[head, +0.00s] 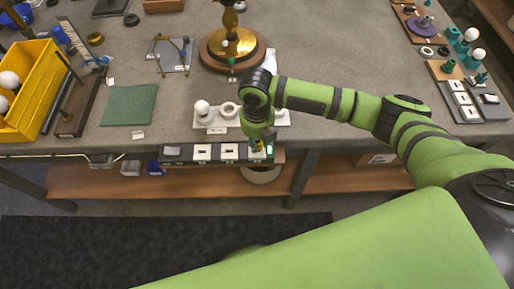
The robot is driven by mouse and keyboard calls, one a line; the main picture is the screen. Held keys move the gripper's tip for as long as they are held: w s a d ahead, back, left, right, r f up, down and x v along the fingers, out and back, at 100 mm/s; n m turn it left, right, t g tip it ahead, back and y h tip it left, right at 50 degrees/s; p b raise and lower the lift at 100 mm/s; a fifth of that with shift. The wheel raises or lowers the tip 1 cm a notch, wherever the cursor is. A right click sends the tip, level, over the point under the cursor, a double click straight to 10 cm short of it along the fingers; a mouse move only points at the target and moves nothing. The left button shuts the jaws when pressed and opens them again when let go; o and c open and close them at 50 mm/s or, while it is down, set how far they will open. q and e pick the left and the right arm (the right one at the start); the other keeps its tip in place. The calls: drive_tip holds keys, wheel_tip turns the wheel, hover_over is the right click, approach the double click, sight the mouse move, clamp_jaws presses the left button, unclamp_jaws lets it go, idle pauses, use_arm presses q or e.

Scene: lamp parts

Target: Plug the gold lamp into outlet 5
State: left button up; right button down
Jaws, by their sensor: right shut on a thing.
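The gold lamp (233,42) stands upright on a round brown base at the back middle of the table. A dark outlet strip (216,153) with white socket plates runs along the table's front edge. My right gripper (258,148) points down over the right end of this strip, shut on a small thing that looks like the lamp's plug. The plug is mostly hidden by the gripper, and I cannot tell whether it is in a socket. The outlet numbers are too small to read. My left gripper is out of view.
A white tray (211,123) with a bulb and a ring lies just behind the strip. A green mat (130,105), a dark wooden rack (80,108) and a yellow bin (35,88) stand to the left. More lamp parts and switch plates (466,105) are at the right.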

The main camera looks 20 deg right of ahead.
drive_tip(key=shift+s+f, duration=0.15)
drive_tip(key=shift+f, duration=1.05)
idle(1.9)
drive_tip(key=c, duration=0.9)
unclamp_jaws()
drive_tip(key=shift+r, duration=0.2)
drive_tip(key=shift+r, duration=0.35)
wheel_tip(320, 180, up, 11)
drive_tip(key=shift+r, duration=0.1)
